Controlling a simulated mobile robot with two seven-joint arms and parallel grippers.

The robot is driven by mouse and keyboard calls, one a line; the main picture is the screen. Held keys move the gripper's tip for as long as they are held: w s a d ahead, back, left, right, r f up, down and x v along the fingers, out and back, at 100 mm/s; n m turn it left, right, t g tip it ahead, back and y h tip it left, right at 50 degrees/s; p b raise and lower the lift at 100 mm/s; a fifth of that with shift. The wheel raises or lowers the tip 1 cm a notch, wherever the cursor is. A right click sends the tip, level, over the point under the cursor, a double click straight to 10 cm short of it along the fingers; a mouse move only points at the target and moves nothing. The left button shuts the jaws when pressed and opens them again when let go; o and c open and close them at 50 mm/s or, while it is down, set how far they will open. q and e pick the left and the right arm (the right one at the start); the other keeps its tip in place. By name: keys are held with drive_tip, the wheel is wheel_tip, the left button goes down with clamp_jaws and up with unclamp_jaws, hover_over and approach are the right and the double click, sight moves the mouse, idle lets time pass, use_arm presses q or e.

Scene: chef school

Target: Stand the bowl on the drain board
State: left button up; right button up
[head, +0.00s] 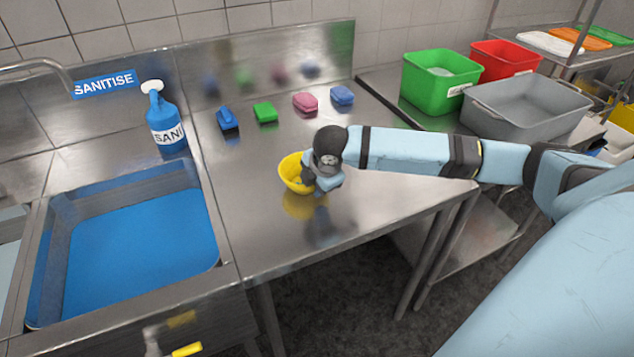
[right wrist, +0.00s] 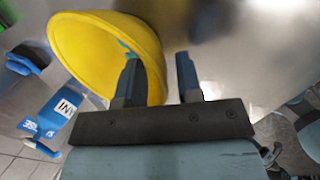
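The yellow bowl (head: 290,174) is at the middle of the steel drain board (head: 262,226), at or just above the surface, with its reflection directly below. It looks somewhat tilted. My right gripper (head: 318,182) is at the bowl's right side, and the wrist partly hides the bowl. In the right wrist view, the bowl (right wrist: 95,45) has its wall between the two parted fingers of the gripper (right wrist: 158,75). One finger is on the inner side; a gap shows between the wall and the other finger. My left gripper is out of view.
A sink of blue liquid (head: 140,245) lies left, with a blue sanitiser bottle (head: 165,125) behind it. Several sponges, including a green one (head: 265,112), line the back. Green (head: 430,85), red and grey (head: 520,112) tubs stand right. The board's front is clear.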

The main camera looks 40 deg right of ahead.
drive_tip(key=shift+r, duration=0.1)
drive_tip(key=shift+s+r, duration=0.1)
drive_tip(key=shift+r, duration=0.25)
drive_tip(key=v, duration=1.1)
drive_tip(key=shift+r+p, duration=0.15)
drive_tip(key=shift+p, duration=0.25)
drive_tip(key=shift+s, duration=0.1)
